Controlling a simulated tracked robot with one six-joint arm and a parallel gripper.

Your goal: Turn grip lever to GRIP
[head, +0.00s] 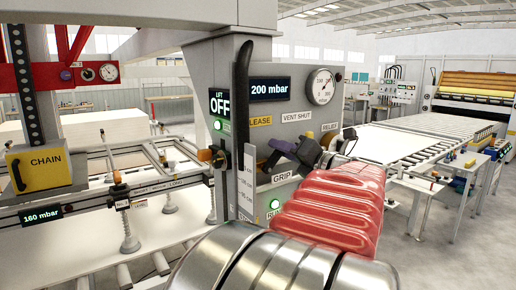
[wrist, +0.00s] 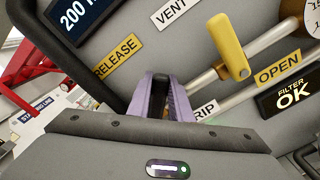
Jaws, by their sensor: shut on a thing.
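The grip lever (wrist: 158,92) is a dark handle on the grey control panel, mostly hidden by my gripper. My gripper (wrist: 165,98) has purple fingers closed around the handle, one on each side. In the head view my gripper (head: 276,153) is at the panel, between the yellow RELEASE label (head: 259,121) and the white GRIP label (head: 282,177). In the wrist view the RELEASE label (wrist: 114,57) lies up and left of the fingers. The GRIP label (wrist: 205,109) is close at their right, partly covered. The lever's exact angle cannot be told.
A yellow lever (wrist: 232,50) on a pipe stands close right of my gripper, near the OPEN label (wrist: 278,67). A tall black handle (head: 243,95) rises left of the panel. A pressure gauge (head: 321,87) and a 200 mbar display (head: 270,88) sit above.

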